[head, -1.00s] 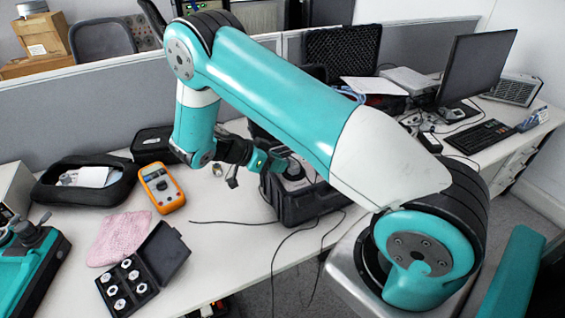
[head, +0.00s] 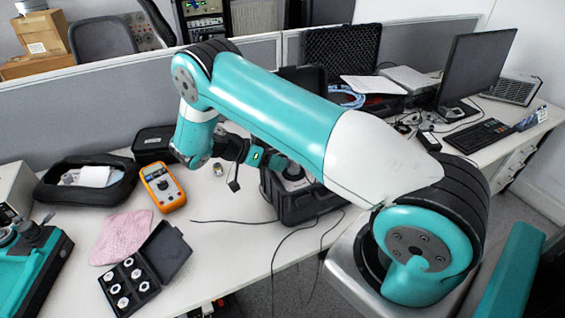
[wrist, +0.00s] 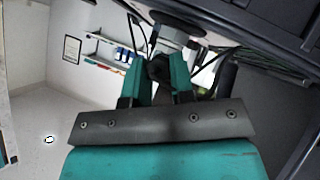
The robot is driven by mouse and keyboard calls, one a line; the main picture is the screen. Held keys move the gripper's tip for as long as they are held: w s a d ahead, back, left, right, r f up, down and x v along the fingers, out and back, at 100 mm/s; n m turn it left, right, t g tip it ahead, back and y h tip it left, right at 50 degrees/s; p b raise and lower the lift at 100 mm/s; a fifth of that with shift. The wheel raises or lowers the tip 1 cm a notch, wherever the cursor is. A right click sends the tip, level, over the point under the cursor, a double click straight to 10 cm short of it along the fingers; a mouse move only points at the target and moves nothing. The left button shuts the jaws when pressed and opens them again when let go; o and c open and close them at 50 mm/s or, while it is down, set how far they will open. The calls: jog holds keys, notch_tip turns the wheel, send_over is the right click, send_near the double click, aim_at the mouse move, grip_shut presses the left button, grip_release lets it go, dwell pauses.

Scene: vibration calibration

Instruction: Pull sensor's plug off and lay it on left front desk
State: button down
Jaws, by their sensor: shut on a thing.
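My gripper (head: 272,160) reaches in sideways from the left, just over the open black case (head: 292,208) in the head view. In the wrist view its two teal fingers (wrist: 160,72) are shut on a small dark plug (wrist: 158,67). A grey cylindrical body with a wide dark disc, which looks like the sensor (wrist: 172,30), is right beyond the fingertips. I cannot tell whether plug and sensor still touch. In the head view the plug is hidden by the gripper. The white desk (head: 225,245) has bare surface at its left front.
On the desk's left are a yellow multimeter (head: 162,187), a pink cloth (head: 122,237), a black box of small parts (head: 128,288) and an open black pouch (head: 60,190). Thin black cables (head: 285,240) hang over the front edge. A monitor (head: 478,65) stands at the right.

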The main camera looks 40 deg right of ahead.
dwell(0.4)
jog(key=shift+f+n+g, duration=0.1)
jog(key=shift+n+g, duration=0.5)
jog(key=c, duration=0.9)
grip_release()
jog(key=shift+c, duration=0.3)
jog(key=shift+m+t+b, duration=0.35)
jog(key=shift+m+t, duration=0.15)
